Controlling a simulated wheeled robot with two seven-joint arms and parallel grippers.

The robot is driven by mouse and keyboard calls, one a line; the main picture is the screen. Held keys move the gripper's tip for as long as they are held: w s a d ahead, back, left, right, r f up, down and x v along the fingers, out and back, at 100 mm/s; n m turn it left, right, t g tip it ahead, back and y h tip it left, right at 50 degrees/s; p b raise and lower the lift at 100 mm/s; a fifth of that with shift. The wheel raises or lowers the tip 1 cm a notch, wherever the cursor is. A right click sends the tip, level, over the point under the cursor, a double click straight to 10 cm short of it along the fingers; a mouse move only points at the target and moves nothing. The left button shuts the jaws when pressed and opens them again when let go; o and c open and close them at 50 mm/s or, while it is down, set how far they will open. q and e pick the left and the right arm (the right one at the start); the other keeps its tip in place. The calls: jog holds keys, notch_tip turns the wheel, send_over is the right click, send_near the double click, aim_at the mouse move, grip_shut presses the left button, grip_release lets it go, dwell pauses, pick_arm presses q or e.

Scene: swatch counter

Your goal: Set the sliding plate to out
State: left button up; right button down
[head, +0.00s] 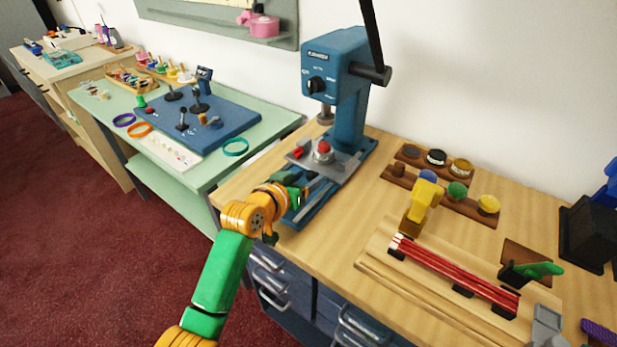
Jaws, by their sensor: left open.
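A blue press (348,100) stands on the wooden counter. The grey sliding plate (333,171) lies on the press's blue base, below its head, toward the back of the base. It carries a round holder with a red top (323,148) and a small red piece at its left edge. Bare rails show on the base in front of the plate. My left gripper (297,194) is open at the front left of the base, close to the plate's front edge. Its own wrist hides part of the fingers, and I cannot tell whether they touch anything. My right gripper is not in view.
To the right are wooden holders with coloured pots (457,190), a yellow fixture (420,207) and a wooden board with red rods (455,270). A green table (250,130) with a blue lever board (225,128) stands at left.

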pick_arm(q)
jog(key=shift+w+d+f, duration=0.15)
jog(key=shift+w+d, duration=0.1)
jog(key=shift+w, duration=0.05)
jog(key=shift+s+a, duration=0.1)
grip_shut()
dwell(1.2)
